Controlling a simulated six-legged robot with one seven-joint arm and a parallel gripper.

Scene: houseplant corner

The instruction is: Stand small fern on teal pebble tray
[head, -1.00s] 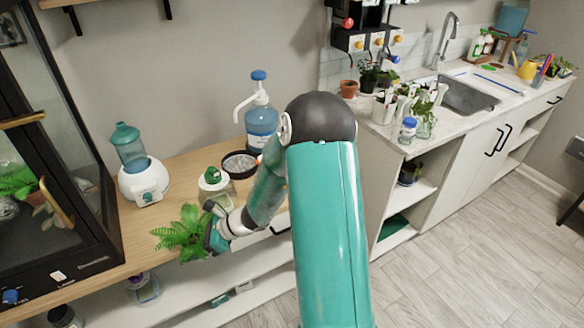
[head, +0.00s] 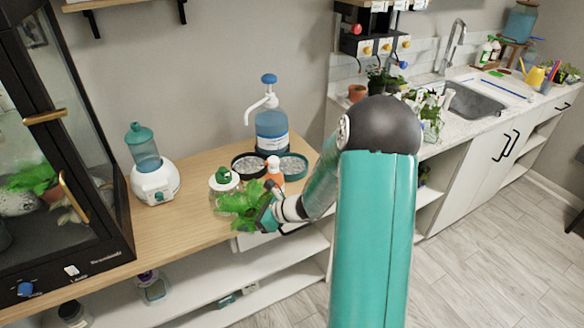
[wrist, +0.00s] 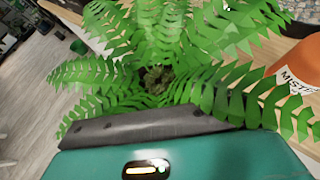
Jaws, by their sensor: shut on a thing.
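The small fern (head: 238,204) is held in my gripper (head: 265,212) above the front part of the wooden counter. In the wrist view the fern's fronds (wrist: 155,60) spread beyond the jaws, and its pot is hidden. The teal pebble tray (head: 298,177), filled with grey pebbles, sits at the back of the counter, right of and behind the fern. The fern is apart from it. An orange bottle partly hides the tray's left side.
The orange mister bottle (head: 273,171) stands in front of the trays and shows in the wrist view (wrist: 298,72). A dark pebble tray (head: 236,160) adjoins the teal one. A green-lidded jar (head: 222,181) is behind the fern; a blue pump bottle (head: 271,130) stands behind the trays.

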